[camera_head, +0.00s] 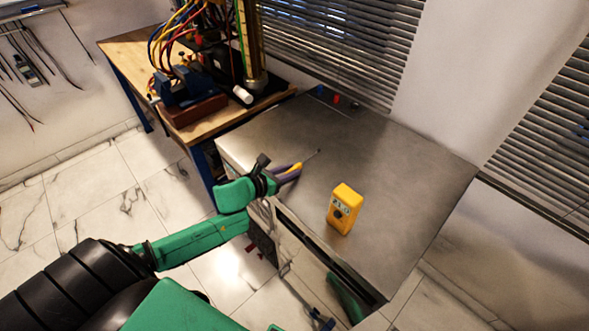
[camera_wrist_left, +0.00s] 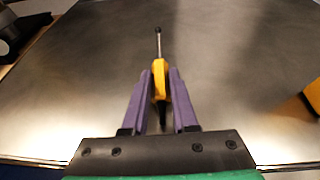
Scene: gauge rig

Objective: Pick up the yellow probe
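The yellow probe (camera_head: 296,168) is a slim yellow handle with a thin metal rod, at the left side of the steel tabletop. My left gripper (camera_head: 287,173) has purple fingers and is around the probe. In the left wrist view, the probe (camera_wrist_left: 159,80) lies between the fingertips (camera_wrist_left: 160,78), its rod pointing away from me. Part of the handle is hidden by the fingers. I cannot tell whether the probe touches the tabletop. My right gripper is not in view.
A yellow meter (camera_head: 343,208) stands upright on the steel tabletop (camera_head: 400,185), right of the probe. Behind left, a wooden bench (camera_head: 134,58) holds a blue vise (camera_head: 182,88) and coloured cables. Red and blue knobs show near the back edge. The tabletop's right side is clear.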

